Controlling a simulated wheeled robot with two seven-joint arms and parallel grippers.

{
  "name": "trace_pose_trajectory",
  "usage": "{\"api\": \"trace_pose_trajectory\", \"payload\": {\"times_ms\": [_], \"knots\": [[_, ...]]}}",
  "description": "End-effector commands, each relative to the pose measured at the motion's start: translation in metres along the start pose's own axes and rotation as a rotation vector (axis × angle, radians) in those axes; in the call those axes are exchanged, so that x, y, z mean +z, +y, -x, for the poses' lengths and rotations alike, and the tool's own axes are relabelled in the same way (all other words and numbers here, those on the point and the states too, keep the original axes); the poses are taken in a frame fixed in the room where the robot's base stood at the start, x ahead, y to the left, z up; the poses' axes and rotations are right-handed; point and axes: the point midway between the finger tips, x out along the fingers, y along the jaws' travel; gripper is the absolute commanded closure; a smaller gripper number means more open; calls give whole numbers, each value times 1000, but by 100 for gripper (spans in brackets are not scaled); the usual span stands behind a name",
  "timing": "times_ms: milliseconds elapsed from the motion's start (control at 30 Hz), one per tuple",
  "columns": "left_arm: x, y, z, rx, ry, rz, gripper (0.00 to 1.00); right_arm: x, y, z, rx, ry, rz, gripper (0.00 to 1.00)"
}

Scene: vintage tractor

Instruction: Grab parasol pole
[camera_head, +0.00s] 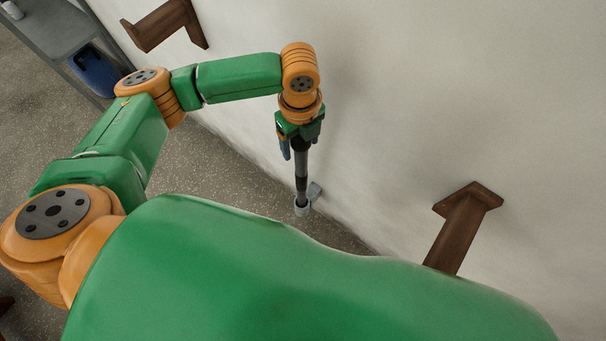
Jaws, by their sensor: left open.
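A thin dark pole (301,178), black above and grey lower down, stands close to the white wall. Its lower end meets a small grey fitting near the floor. My left gripper (297,144) is open at the top of the visible pole. One finger shows on the left of the pole. The other finger is mostly hidden, so I cannot tell whether the pole lies between the fingers or touches them. Any upper part of the pole is hidden behind my gripper and wrist. My right gripper is out of view.
A brown wooden bracket (463,226) juts from the wall at right, another (163,24) at upper left. A grey shelf (48,27) with a blue container (96,70) below it stands at far left. Speckled floor (215,165) is clear beneath my arm.

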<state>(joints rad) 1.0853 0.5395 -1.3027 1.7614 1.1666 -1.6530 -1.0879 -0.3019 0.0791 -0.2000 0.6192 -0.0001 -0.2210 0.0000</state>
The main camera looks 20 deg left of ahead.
Motion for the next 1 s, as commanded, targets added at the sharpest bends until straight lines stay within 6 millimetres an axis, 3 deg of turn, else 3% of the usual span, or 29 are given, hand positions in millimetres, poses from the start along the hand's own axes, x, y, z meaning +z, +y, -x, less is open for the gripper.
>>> {"api": "trace_pose_trajectory", "payload": {"times_ms": [100,200,400,700,1000], "knots": [[-2,0,-23,2,2,1,27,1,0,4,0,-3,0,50],[-2,0,-34,0,1,1,27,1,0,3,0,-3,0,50],[-2,-1,-36,-2,1,2,27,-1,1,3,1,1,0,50],[-2,-1,-35,-3,1,3,100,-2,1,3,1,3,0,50],[-2,-1,-35,-4,1,3,100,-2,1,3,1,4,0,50]]}}
